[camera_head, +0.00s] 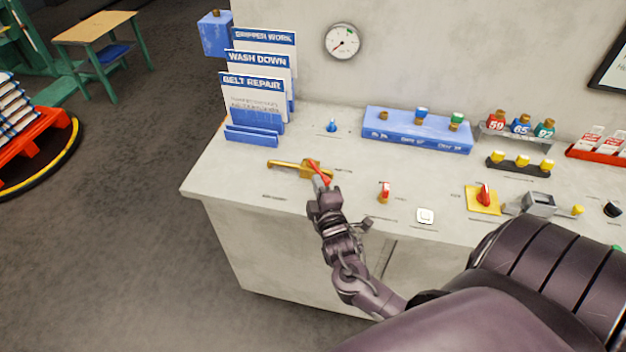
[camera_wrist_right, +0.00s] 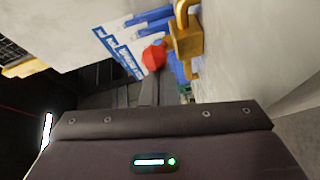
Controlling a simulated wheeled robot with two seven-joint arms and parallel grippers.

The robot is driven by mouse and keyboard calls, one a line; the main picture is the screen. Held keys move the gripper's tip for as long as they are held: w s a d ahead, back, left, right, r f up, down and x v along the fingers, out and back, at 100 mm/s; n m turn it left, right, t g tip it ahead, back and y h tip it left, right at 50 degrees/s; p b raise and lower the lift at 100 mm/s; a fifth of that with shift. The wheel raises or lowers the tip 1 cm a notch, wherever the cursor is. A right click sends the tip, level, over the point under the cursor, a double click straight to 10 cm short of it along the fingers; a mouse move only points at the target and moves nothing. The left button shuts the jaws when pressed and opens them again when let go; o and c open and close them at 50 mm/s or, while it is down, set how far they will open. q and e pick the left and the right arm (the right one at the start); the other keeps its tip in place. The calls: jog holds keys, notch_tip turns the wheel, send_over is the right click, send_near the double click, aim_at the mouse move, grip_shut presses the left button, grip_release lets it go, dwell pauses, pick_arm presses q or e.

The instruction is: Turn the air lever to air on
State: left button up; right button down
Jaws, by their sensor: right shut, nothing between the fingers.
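The air lever is a red handle (camera_head: 318,172) on a brass-yellow valve with a pipe (camera_head: 288,165), on the left part of the counter top. In the right wrist view the red end of the lever (camera_wrist_right: 153,56) shows just past my fingertips, beside the yellow valve body (camera_wrist_right: 187,40). My right gripper (camera_head: 321,184) is shut and empty, with its tip at the near end of the red handle. I cannot tell whether it touches the handle. The fingers (camera_wrist_right: 149,88) hide part of what lies behind them. My left gripper is not in view.
Card holders (camera_head: 255,100) stand at the counter's left end. A blue block with knobs (camera_head: 416,130) is behind and right. A small red switch (camera_head: 384,192), white button (camera_head: 425,216) and yellow-plated red switch (camera_head: 483,199) line the front. The counter left of the valve is clear.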

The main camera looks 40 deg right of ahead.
jog(key=shift+s+d+r+n+y, duration=0.15)
jog(key=shift+s+d+n+y, duration=0.1)
jog(key=shift+d+n+y, duration=0.45)
jog(key=d+n+y, duration=0.1)
jog(key=y, duration=0.1)
jog(key=d+n+t+y+p, duration=0.1)
jog(key=y, duration=0.1)
jog(key=shift+s+d, duration=0.1)
jog(key=shift+s, duration=0.1)
jog(key=shift+d+f, duration=0.2)
jog(key=shift+d, duration=0.45)
jog(key=shift+w+d, duration=0.2)
jog(key=shift+d, duration=0.5)
jog(key=shift+w+d, duration=0.15)
jog(key=shift+d, duration=0.5)
jog(key=shift+d+r, duration=0.2)
jog(key=shift+d, duration=0.05)
